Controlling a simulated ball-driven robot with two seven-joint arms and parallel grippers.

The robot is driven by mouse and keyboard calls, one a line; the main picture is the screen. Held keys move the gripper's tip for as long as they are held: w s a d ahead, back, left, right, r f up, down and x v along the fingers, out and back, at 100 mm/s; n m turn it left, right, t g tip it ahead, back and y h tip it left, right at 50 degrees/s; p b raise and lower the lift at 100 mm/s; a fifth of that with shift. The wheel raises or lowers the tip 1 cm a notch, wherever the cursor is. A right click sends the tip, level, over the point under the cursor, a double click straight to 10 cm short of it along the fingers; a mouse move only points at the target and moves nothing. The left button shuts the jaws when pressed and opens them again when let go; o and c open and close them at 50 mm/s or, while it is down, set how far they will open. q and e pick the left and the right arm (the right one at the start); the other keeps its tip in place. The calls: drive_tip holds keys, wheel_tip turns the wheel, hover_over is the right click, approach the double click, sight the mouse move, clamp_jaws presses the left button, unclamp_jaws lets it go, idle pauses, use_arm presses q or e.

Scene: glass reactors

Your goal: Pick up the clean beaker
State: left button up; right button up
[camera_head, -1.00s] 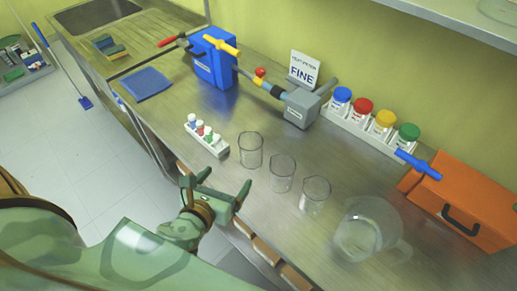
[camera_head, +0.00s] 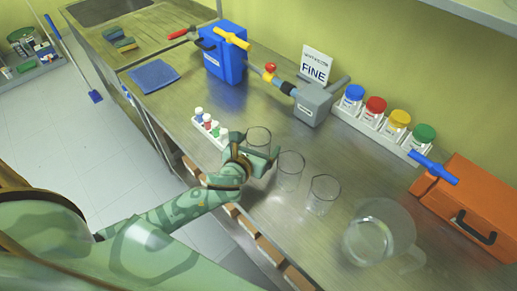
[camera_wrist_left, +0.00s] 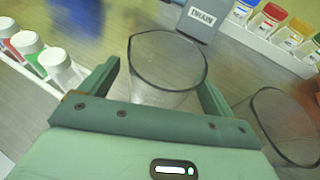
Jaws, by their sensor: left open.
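Three clear glass beakers stand upright in a row on the steel counter. The leftmost beaker (camera_head: 258,136) is partly hidden by my left gripper (camera_head: 256,150). The middle beaker (camera_head: 290,171) and the right beaker (camera_head: 323,194) look empty. In the left wrist view, my open left gripper (camera_wrist_left: 158,80) has its two fingers on either side of the leftmost beaker (camera_wrist_left: 168,62). I cannot tell whether the fingers touch the glass. The middle beaker (camera_wrist_left: 285,125) shows at the right there. My right gripper is not in view.
A white rack of small capped vials (camera_head: 209,130) stands close to the left of the gripper. A large glass jug (camera_head: 378,235) stands to the right. Behind are the grey "DRAIN" block (camera_head: 312,104), a rack of colour-capped jars and an orange case (camera_head: 468,208).

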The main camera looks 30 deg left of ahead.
use_arm(q)
drive_tip(key=shift+w+f, duration=0.15)
drive_tip(key=shift+w, duration=0.25)
drive_tip(key=c, duration=1.1)
